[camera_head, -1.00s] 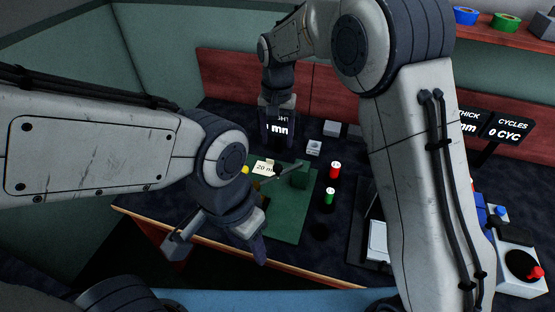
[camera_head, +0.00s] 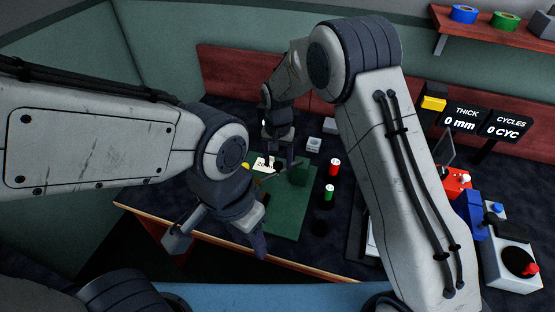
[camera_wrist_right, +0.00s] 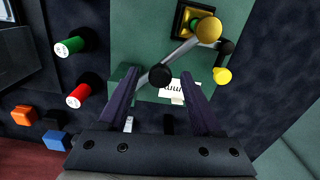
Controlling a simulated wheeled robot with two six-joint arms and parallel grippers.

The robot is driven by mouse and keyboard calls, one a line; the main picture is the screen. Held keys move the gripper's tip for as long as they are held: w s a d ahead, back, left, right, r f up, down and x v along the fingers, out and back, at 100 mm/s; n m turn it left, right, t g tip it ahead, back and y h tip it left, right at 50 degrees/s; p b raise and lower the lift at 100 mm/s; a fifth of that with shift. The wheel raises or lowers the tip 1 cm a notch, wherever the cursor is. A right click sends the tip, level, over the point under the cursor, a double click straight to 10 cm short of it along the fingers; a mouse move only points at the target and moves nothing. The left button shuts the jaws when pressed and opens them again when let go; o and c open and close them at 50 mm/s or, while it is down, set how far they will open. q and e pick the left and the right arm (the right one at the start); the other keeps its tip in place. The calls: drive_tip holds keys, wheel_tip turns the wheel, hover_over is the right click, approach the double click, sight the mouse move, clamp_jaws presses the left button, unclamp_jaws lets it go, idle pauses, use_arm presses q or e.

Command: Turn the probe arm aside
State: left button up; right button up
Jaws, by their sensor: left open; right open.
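The probe arm (camera_wrist_right: 183,52) is a grey bar in the right wrist view. It runs from under a yellow ball (camera_wrist_right: 208,29) to a black knob (camera_wrist_right: 160,75). In the head view a thin grey bar (camera_head: 275,172) shows over the green mat (camera_head: 285,218), partly hidden by my arms. My right gripper (camera_wrist_right: 160,80) is open, with its fingertips either side of the black knob; I cannot tell how far above it they are. It also shows in the head view (camera_head: 281,160). My left gripper (camera_head: 217,248) is open and empty near the table's front edge.
A white card (camera_wrist_right: 178,91) and a green block (camera_head: 300,176) lie near the bar. A red cylinder (camera_head: 334,168) and a green cylinder (camera_head: 328,193) stand right of the mat.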

clamp_jaws()
drive_tip(key=shift+r, duration=0.1)
idle(1.2)
